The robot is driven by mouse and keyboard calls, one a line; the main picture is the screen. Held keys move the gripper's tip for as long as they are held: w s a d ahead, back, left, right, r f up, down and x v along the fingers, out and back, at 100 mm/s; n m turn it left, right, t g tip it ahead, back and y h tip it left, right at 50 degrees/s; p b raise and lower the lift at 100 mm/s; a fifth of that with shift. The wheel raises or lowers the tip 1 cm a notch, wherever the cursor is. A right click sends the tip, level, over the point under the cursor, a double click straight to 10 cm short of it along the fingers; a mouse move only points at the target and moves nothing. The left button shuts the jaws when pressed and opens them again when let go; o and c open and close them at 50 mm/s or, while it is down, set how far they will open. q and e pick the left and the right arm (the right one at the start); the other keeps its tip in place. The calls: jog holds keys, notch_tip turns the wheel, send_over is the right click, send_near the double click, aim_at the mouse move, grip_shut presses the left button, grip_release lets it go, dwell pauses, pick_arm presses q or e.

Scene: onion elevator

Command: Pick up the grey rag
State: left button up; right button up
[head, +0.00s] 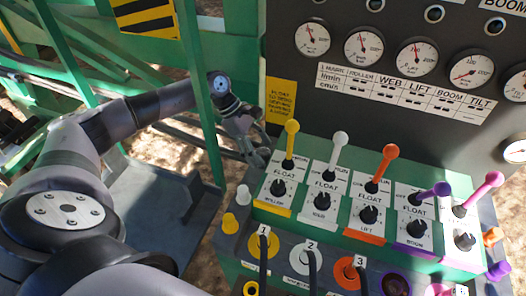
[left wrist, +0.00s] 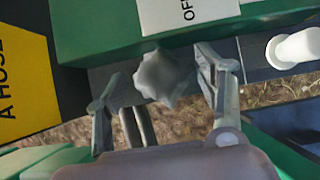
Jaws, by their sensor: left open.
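The grey rag (left wrist: 163,77) is a small crumpled lump in the left wrist view, just below the green edge of the control panel. My left gripper (head: 254,143) is open at the left side of the panel in the head view. In the left wrist view its two fingers stand apart, one on each side of the rag. I cannot tell whether either finger touches it. In the head view I cannot make out the rag clearly near the gripper. My right gripper is not in view.
The green control panel (head: 330,216) carries several coloured levers and knobs close to the right of my left gripper. A dark gauge board (head: 400,100) rises behind it. A green post (head: 202,100) stands close beside my left arm. Dark hoses loop at the panel's front.

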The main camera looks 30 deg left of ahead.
pick_arm(q)
jog(key=shift+d+f, duration=0.1)
jog(key=shift+f, duration=0.05)
jog(key=c, duration=1.2)
